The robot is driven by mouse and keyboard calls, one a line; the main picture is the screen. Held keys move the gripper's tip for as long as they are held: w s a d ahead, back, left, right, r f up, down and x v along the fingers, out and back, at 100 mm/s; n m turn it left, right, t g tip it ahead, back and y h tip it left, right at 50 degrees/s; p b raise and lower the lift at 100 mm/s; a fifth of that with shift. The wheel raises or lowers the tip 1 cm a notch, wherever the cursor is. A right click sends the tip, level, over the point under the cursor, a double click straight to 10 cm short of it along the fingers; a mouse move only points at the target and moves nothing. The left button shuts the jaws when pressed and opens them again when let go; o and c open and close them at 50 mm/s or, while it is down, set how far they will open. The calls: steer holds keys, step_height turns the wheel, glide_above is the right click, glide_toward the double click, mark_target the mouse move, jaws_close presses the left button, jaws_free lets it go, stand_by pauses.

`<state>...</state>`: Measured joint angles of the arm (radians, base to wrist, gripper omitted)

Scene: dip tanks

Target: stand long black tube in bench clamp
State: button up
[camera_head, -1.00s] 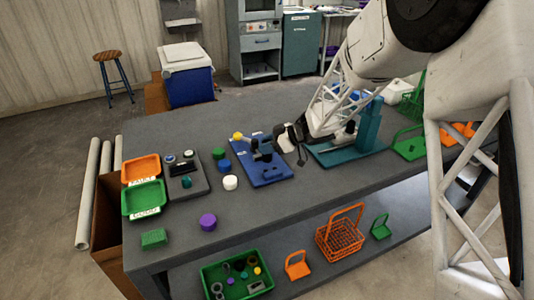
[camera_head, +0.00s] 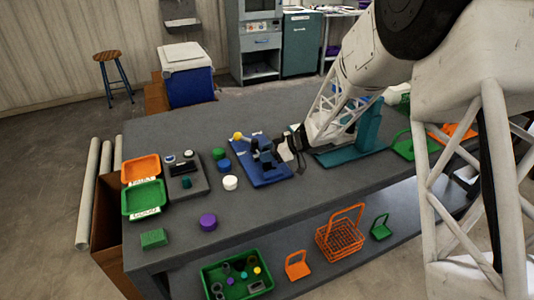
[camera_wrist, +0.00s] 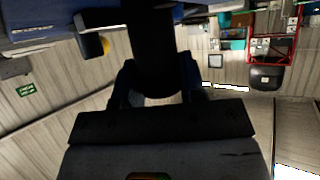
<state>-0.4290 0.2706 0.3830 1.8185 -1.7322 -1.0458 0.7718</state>
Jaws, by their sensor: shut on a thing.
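The bench clamp (camera_head: 272,175) is a blue base with dark blue jaw parts and a yellow knob, on the grey bench in the head view. My gripper (camera_head: 284,151) is at the clamp's right side, low over the bench. In the wrist view its two dark blue fingers (camera_wrist: 155,85) are shut on the long black tube (camera_wrist: 153,40). The tube runs from between the fingers to the top edge of that view, beside the blue clamp (camera_wrist: 55,25). The tube's far end is hidden. In the head view I cannot pick out the tube clearly.
A teal stand (camera_head: 368,128) is just right of my gripper. Green (camera_head: 219,153), blue and white (camera_head: 230,182) round caps stand left of the clamp. A purple cap (camera_head: 208,222) is near the front edge. The bench front between them is clear.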

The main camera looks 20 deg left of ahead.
steer(key=shift+f, duration=0.1)
steer(key=o, duration=1.1)
steer(key=shift+d, duration=0.1)
steer(key=v, duration=1.2)
